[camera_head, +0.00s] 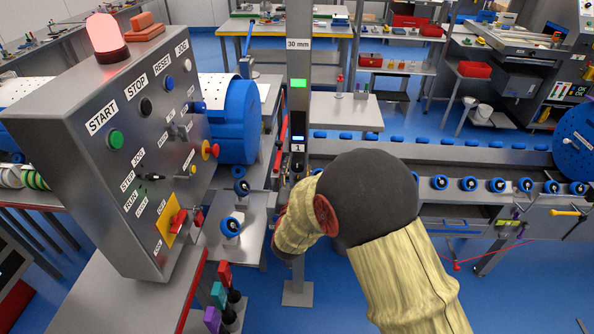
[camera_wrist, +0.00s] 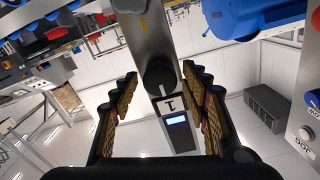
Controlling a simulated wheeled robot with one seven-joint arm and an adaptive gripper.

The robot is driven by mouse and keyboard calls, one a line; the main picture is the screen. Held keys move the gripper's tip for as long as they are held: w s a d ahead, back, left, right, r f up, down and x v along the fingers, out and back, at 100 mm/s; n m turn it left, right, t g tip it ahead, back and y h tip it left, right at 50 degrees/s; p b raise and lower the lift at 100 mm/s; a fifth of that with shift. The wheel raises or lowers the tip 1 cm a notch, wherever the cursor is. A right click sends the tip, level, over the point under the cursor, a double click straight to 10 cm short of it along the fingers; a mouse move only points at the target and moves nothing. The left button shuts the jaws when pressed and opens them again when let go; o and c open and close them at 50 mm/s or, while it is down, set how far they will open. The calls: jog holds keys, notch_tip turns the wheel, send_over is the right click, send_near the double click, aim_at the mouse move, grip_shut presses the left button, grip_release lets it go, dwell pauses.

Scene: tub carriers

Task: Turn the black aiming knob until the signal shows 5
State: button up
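The black aiming knob (camera_wrist: 159,77) sits on the face of a grey metal post (camera_head: 298,215). My gripper (camera_wrist: 159,72) is open, with one finger on each side of the knob and a visible gap on both sides. A white tag marked "1" (camera_wrist: 169,103) is beside the knob in the wrist view. A small signal display (camera_wrist: 177,120) glows pale blue there, and no number can be read on it. The display also shows on the post in the head view (camera_head: 298,137), too small to read. My arm hides most of my gripper in the head view.
A green lamp (camera_head: 298,83) is lit below a "30 mm" label on the post. A grey control box (camera_head: 110,150) with buttons and a red beacon stands at left. A conveyor (camera_head: 465,155) with blue rollers runs behind my arm at right.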

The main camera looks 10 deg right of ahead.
jog(key=c, duration=1)
jog(key=shift+o, duration=0.2)
jog(key=shift+n, duration=0.4)
jog(key=n+p, duration=0.1)
jog(key=n, duration=0.3)
jog(key=shift+n+p, duration=0.65)
jog(key=shift+n, duration=1.65)
jog(key=o, duration=1)
jog(key=shift+o, duration=0.7)
jog(key=shift+s, duration=0.1)
